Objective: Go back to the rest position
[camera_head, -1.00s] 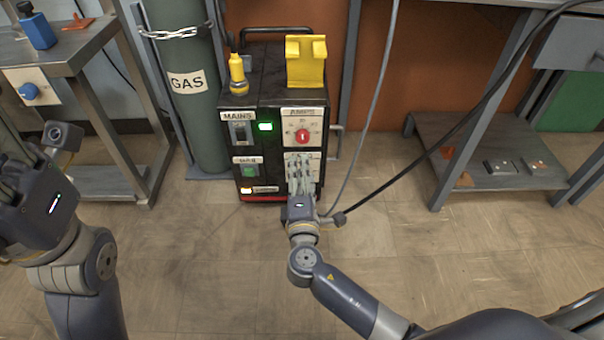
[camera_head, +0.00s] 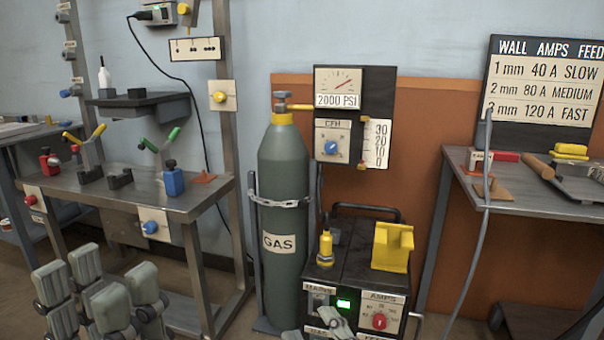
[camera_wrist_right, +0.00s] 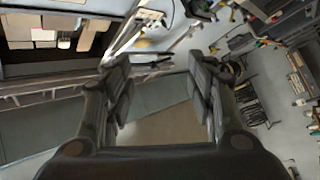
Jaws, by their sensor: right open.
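My left gripper (camera_head: 98,292) is at the lower left in the head view. Its grey fingers point up, stand apart and hold nothing, in front of the workbench. My right gripper (camera_head: 335,322) shows only as grey fingertips at the bottom edge, overlapping the front of the black welding machine (camera_head: 350,262); touching or apart cannot be told. In the right wrist view its two dark fingers (camera_wrist_right: 160,95) stand wide apart with nothing between them. The rest of both arms is out of the head view.
The workbench (camera_head: 190,205) with clamps stands at left. A grey cable (camera_head: 487,180) hangs before the right table (camera_head: 520,200). An amps chart (camera_head: 545,85) stands behind.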

